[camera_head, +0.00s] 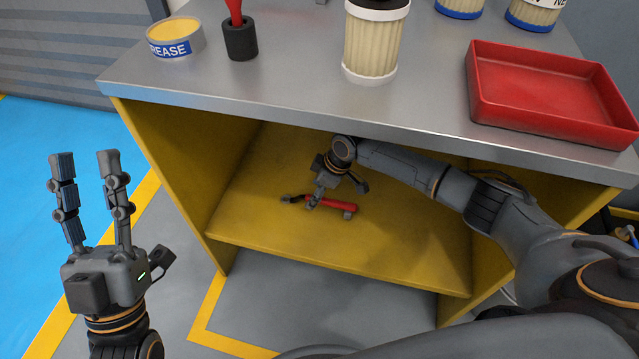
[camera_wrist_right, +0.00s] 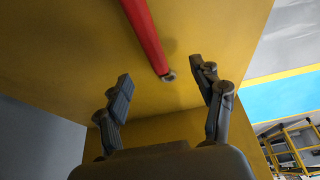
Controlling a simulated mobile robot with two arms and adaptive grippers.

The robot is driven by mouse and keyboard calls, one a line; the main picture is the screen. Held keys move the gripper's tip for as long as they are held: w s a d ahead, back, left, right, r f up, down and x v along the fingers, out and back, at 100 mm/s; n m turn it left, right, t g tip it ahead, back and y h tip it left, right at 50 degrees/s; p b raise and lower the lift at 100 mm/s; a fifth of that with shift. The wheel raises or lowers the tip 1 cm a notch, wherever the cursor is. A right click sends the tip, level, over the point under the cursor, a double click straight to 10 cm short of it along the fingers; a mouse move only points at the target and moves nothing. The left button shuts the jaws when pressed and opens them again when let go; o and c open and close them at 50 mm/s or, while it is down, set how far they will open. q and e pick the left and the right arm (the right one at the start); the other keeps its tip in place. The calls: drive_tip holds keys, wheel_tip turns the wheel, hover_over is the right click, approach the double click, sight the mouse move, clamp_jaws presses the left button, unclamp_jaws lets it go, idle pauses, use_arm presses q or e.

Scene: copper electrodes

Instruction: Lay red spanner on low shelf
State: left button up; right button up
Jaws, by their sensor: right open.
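The red spanner (camera_head: 335,202) lies on the yellow low shelf (camera_head: 370,240) under the workbench, its red handle to the right and a dark head to the left. My right gripper (camera_head: 338,194) reaches under the bench top and is just above the spanner, partly covering it. In the right wrist view, the spanner's red handle (camera_wrist_right: 147,35) lies ahead of the spread fingers of the right gripper (camera_wrist_right: 162,74), with clear space on either side. Its far end is cut off by the frame. My left gripper (camera_head: 86,158) is open and empty, outside the bench on the left.
The grey bench top (camera_head: 290,95) overhangs the shelf, and a yellow side panel (camera_head: 165,160) bounds it on the left. On top stand a grease tin (camera_head: 175,40), a black holder (camera_head: 240,42), a cream filter (camera_head: 373,45) and a red tray (camera_head: 550,95). The shelf's front is clear.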

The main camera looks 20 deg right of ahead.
drive_tip(key=shift+s+d+r+p, duration=0.1)
drive_tip(key=shift+d+r+p, duration=0.05)
drive_tip(key=shift+r+p, duration=0.25)
drive_tip(key=shift+d+r+p, duration=0.1)
drive_tip(key=shift+r+p, duration=0.25)
drive_tip(key=shift+p, duration=0.1)
drive_tip(key=shift+s+d+r+p, duration=0.1)
drive_tip(key=shift+r+p, duration=0.2)
drive_tip(key=shift+p, duration=0.05)
drive_tip(key=shift+s+d+r+p, duration=0.1)
drive_tip(key=shift+r+p, duration=0.2)
use_arm(q)
drive_tip(key=w+f+g+y, duration=0.3)
drive_tip(key=w+f+g, duration=0.3)
drive_tip(key=f, duration=0.5)
drive_tip(key=shift+g, duration=1.1)
drive_tip(key=shift+f, duration=0.2)
use_arm(e)
drive_tip(key=shift+f, duration=0.1)
